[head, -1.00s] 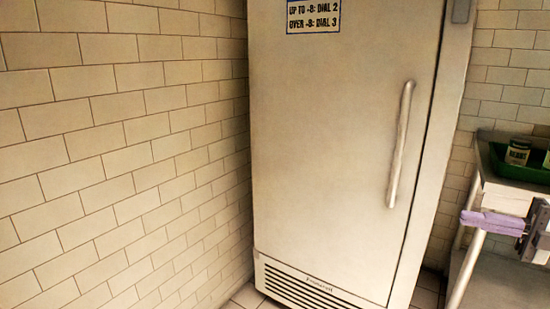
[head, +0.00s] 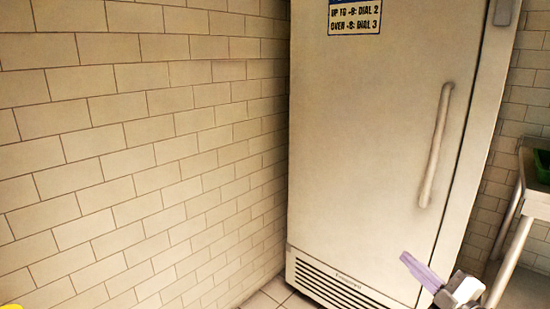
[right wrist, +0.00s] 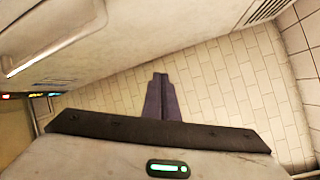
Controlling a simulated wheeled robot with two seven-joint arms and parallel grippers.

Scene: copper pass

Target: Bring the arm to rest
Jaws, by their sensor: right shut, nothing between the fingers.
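My right gripper (head: 405,260) shows at the lower right of the head view, in front of the lower part of the fridge door. Its purple fingers are together, with nothing between them, and point up and left. In the right wrist view the closed fingers (right wrist: 160,78) stand in the middle, over pale tiles, apart from any object. My left gripper is not in view.
A tall pale fridge (head: 375,150) stands shut, with a long vertical handle (head: 436,145) and a dial notice (head: 355,20). A tiled wall (head: 140,150) fills the left. A metal table (head: 538,200) with a green tray (head: 542,165) is at the right edge.

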